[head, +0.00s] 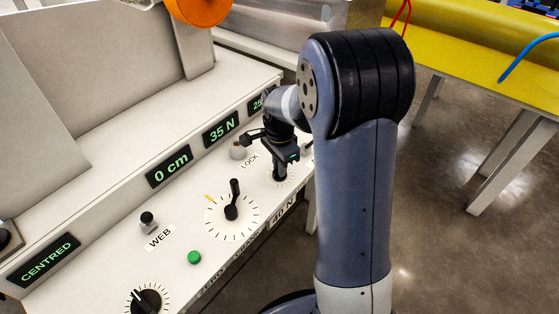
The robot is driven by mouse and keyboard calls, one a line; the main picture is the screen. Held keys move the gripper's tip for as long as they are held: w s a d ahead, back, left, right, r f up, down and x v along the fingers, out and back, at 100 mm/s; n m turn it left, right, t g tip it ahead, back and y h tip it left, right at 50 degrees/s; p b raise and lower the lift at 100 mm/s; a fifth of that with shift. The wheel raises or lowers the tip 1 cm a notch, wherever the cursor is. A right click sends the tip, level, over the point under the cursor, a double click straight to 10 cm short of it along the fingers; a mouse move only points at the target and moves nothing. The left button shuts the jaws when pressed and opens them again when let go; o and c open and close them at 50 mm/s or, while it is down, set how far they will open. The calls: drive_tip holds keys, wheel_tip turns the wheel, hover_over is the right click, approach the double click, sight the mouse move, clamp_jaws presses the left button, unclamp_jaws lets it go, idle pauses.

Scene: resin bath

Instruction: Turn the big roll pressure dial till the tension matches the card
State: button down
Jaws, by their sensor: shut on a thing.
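My gripper (280,172) points down at the panel's right end and is shut on the knob of a small dial, whose tick-marked face (281,184) shows around the jaws. The knob itself is mostly hidden. A larger white dial (244,226) with a black pointer knob (232,207) and a yellow mark stands to the left, apart from my gripper. A green display (221,129) reads 35 N. A label or card (284,211) on the front edge seems to read 40 N, partly hard to read. I cannot tell which dial is named for the big roll.
Other displays read 0 cm (169,167) and CENTRED (44,260); one starting 25 (256,105) is partly hidden by my arm. A LOCK knob (238,151), a WEB toggle (148,221), a green button (194,257) and a black knob (147,300) are nearby.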

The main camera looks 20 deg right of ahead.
drive_tip(key=shift+m+p, duration=0.35)
drive_tip(key=shift+m, duration=0.65)
drive_tip(key=c, duration=1.5)
unclamp_jaws()
drive_tip(key=shift+o, duration=0.2)
wheel_tip(320, 180, up, 11)
drive_tip(key=p, duration=0.2)
drive_tip(key=shift+f, duration=0.15)
